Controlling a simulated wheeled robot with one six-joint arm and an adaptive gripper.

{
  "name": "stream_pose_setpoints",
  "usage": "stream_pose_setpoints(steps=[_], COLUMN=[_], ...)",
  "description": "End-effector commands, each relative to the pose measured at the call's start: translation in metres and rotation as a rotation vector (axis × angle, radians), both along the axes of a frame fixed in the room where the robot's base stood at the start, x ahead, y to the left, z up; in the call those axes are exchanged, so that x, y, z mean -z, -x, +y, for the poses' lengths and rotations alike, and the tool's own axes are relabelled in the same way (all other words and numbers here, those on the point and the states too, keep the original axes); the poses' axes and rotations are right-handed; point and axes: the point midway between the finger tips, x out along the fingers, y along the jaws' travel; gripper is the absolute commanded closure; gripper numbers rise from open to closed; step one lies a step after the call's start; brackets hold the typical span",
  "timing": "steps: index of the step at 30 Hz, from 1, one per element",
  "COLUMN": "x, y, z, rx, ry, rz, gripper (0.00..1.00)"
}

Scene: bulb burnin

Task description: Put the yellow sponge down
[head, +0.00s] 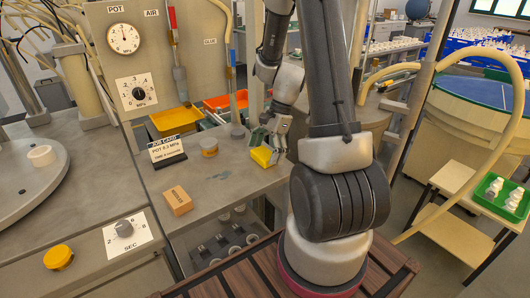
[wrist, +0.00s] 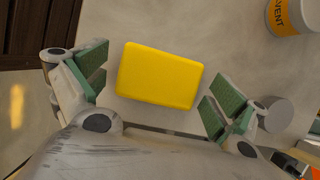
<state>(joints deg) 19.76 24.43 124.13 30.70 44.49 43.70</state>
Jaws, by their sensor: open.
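The yellow sponge (head: 262,157) lies flat on the grey bench top near its right edge. In the wrist view the sponge (wrist: 159,76) shows whole, between and a little beyond the green-padded fingers. My gripper (head: 268,141) is at the sponge, with its fingers spread. In the wrist view my gripper (wrist: 155,95) is open, with a gap between each finger pad and the sponge. It holds nothing.
A solvent tin (head: 209,147) stands left of the sponge; the job card (head: 168,150) stands further left. A small cardboard box (head: 177,201) sits near the front edge. Yellow (head: 174,120) and orange bins (head: 226,101) are behind. The bench between box and sponge is mostly clear.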

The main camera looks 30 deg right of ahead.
Motion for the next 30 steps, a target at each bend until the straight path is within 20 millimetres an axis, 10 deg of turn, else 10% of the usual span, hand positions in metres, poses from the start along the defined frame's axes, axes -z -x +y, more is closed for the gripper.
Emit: stream_pose_setpoints(steps=[21,30], x=[-0.109,-0.174], y=[-0.002,0.036], z=[-0.044,-0.009], rx=[-0.001,-0.375], ry=[0.002,0.141], rz=[-0.003,-0.186], gripper=[0.03,0.03])
